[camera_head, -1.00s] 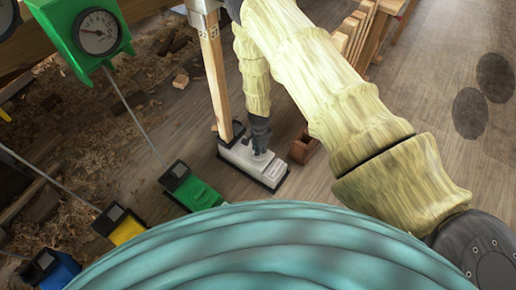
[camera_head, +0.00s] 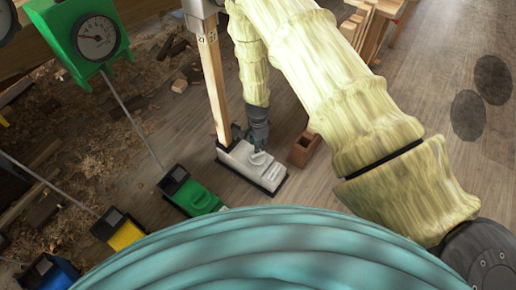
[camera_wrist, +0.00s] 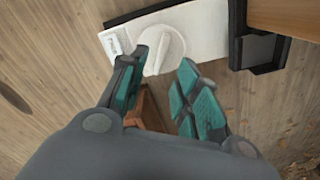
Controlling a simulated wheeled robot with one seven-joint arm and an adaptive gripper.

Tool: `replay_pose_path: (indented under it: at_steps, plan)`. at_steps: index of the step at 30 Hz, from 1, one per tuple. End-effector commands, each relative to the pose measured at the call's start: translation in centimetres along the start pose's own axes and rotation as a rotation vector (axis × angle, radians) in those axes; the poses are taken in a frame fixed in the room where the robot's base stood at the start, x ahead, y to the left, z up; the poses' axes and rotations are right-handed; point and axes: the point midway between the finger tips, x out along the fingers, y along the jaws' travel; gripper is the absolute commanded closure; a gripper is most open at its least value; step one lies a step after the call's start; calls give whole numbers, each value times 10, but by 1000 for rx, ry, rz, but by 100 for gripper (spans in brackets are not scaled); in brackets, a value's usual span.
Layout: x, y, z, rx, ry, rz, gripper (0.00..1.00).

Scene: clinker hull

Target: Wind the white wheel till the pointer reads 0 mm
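The white wheel (camera_head: 261,160) is a round knob with a raised bar across it, on top of a white base unit (camera_head: 238,157) on the floor. In the wrist view the wheel (camera_wrist: 165,48) lies just beyond my fingertips. My gripper (camera_wrist: 165,62) is open, one teal-padded finger to each side of the wheel's near part; I cannot tell whether they touch it. In the head view my gripper (camera_head: 258,138) is over the unit. A wooden post rises from it to a white housing (camera_head: 199,8), cut by the top edge; its pointer is not visible.
A green gauge (camera_head: 97,38) stands on a rod above a green base unit (camera_head: 190,192). Yellow (camera_head: 119,229) and blue (camera_head: 53,272) units stand at lower left. A brown wooden box (camera_head: 303,149) is right of the white unit.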

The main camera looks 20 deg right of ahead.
Motion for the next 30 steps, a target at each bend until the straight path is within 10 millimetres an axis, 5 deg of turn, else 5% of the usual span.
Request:
replay_pose_path:
  at_steps: [13, 25, 30]
  plan:
    - [-47, 1, 0, -1, 1, 1, 68]
    - [-49, 2, -1, -2, 2, 1, 68]
    - [-35, 36, -14, -97, 38, 28, 68]
